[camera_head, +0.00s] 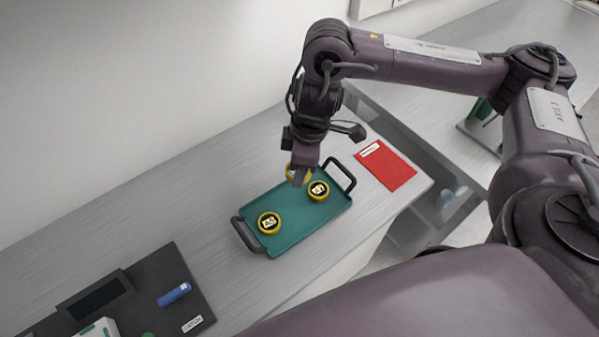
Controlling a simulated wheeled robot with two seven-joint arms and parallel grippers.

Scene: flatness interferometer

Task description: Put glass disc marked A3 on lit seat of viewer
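A green tray (287,239) with two dark handles lies on the grey bench and holds yellow-rimmed discs with black and white labels. One disc (269,222) is near its left end; its label seems to start with A, but the digit is unclear. A second disc (318,190) is near the right end, its label unreadable. A third disc (290,172) is partly hidden behind my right gripper (298,181), which points down over the tray's far side. I cannot tell whether that gripper is open, shut or holding the disc. My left gripper is not in view. No lit seat shows.
A red booklet (385,166) lies right of the tray. At lower left, a dark mat (172,262) carries a blue object (174,294) and a partly cut-off white and green device (97,328). The bench between mat and tray is clear. A wall runs behind.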

